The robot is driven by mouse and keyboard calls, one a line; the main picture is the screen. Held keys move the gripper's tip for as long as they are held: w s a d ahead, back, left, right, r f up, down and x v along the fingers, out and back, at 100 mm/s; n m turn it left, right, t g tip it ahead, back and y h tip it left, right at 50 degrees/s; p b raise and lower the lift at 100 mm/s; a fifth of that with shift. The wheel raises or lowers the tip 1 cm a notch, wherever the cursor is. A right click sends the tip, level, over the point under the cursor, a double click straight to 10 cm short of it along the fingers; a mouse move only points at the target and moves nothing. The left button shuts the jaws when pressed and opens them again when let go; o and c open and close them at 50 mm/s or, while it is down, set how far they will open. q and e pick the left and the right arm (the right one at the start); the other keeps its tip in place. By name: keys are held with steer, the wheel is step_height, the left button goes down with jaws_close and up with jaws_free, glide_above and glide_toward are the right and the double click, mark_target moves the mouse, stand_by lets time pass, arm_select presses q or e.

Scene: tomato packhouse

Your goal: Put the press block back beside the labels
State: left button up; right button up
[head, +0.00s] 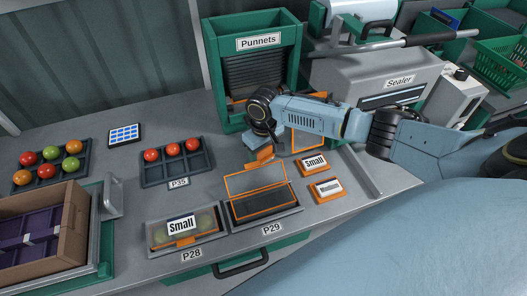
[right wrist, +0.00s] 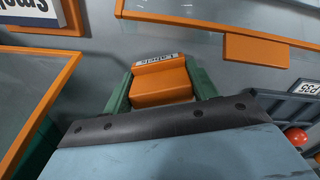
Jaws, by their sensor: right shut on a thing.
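My right gripper (head: 258,158) is shut on the orange press block (head: 264,154), above the counter behind the P29 place. In the right wrist view the block (right wrist: 160,82) sits between the green fingers (right wrist: 160,92), with a small printed strip on it. The labels lie at the counter's right: a "Small" stack (head: 315,162) and a "Medium" stack (head: 325,188), both with orange edges. The block is apart from them, to their left. Whether it touches the counter is hard to tell. My left gripper is not in view.
An open dark punnet with a raised orange-rimmed lid (head: 256,180) stands at P29. A closed punnet labelled "Small" (head: 182,230) is at P28. Tomato tray P35 (head: 178,178) lies left; the Punnets rack (head: 252,75) and Sealer (head: 375,80) stand behind.

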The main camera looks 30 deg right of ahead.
steer(key=shift+f, duration=0.4)
stand_by(0.3)
steer(key=o, duration=0.9)
steer(key=c, duration=0.3)
steer(key=shift+r, duration=0.1)
step_height(320, 180, up, 7)
steer(key=p, duration=0.8)
